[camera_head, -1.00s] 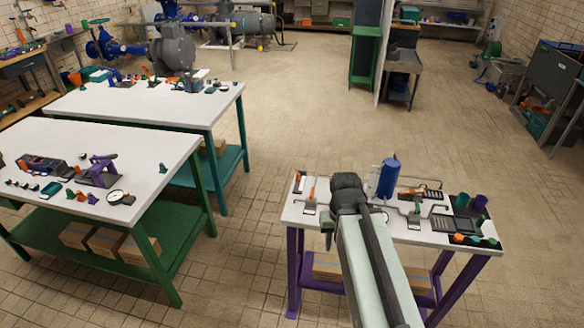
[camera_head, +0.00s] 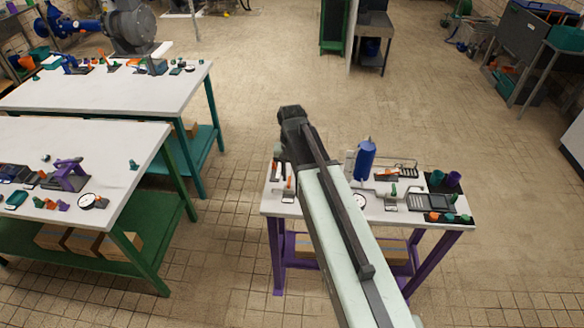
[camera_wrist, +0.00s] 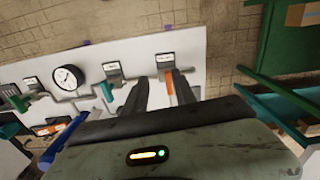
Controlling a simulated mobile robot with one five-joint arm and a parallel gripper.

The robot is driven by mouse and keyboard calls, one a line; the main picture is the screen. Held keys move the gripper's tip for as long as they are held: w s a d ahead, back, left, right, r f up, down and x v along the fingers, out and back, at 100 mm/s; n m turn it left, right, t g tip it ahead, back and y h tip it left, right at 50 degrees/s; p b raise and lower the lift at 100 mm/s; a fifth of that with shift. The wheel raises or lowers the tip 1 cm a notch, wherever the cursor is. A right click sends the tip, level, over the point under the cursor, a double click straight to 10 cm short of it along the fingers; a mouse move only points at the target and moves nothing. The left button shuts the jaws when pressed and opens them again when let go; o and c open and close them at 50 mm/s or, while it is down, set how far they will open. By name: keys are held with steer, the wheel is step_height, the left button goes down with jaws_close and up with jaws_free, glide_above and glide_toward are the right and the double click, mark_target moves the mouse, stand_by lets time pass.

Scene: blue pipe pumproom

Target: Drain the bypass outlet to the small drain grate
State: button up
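The white panel table (camera_head: 320,206) on purple legs carries a small pipe rig with a blue cylinder (camera_head: 365,158). In the wrist view its round gauge (camera_wrist: 67,78) shows, with a teal handle (camera_wrist: 107,92) and an orange handle (camera_wrist: 184,88) under small labelled plates, too small to read. I cannot identify the bypass outlet or the small drain grate.
Two white benches (camera_head: 75,142) with green frames stand at the left, with tools and gauges on them. A grey pump (camera_head: 132,28) stands behind. The tiled floor between is open.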

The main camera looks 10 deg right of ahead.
mark_target(289, 181)
steer(key=shift+m, duration=0.4)
steer(key=w, duration=0.1)
steer(key=w+r, duration=0.2)
steer(key=shift+w+r+p, duration=0.25)
steer(key=shift+w+p, duration=0.1)
steer(key=shift+p, duration=0.05)
step_height(289, 181, down, 8)
steer(key=b, duration=0.8)
steer(key=shift+s+f, duration=0.1)
steer(key=shift+f, duration=0.1)
steer(key=shift+r, duration=0.15)
steer(key=shift+c, duration=0.3)
